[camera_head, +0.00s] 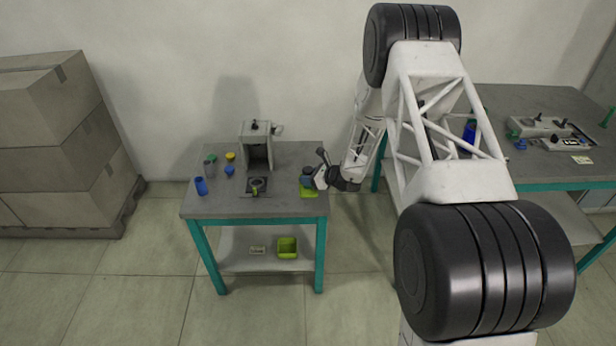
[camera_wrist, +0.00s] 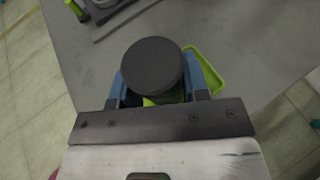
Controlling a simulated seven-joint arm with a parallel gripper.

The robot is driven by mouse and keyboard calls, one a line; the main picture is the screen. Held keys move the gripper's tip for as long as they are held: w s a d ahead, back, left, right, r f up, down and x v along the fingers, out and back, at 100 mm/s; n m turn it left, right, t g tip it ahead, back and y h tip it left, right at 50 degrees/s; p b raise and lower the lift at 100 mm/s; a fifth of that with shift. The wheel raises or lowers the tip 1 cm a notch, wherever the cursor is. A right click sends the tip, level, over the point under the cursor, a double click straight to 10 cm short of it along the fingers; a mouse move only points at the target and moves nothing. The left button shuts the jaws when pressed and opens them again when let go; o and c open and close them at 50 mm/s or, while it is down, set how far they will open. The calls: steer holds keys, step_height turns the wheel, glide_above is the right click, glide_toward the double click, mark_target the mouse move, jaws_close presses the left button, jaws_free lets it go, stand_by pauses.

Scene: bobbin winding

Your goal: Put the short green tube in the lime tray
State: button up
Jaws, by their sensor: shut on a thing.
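My gripper (camera_wrist: 160,92) is shut on a short tube with a round dark top (camera_wrist: 154,66). The lime tray (camera_wrist: 208,68) lies beneath and behind the tube in the wrist view. In the head view, my gripper (camera_head: 310,177) is over the lime tray (camera_head: 309,193) at the table's right edge. Whether the tube touches the tray floor is hidden.
The winding machine (camera_head: 256,148) stands at the table's back middle, with a dark plate (camera_head: 256,190) before it. A blue tube (camera_head: 201,186), a yellow piece (camera_head: 230,156) and other small pieces stand at left. A lime bin (camera_head: 287,248) is on the lower shelf.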

mark_target(308, 169)
steer(key=o, duration=1)
steer(key=shift+r, duration=0.2)
steer(key=shift+r, duration=3.3)
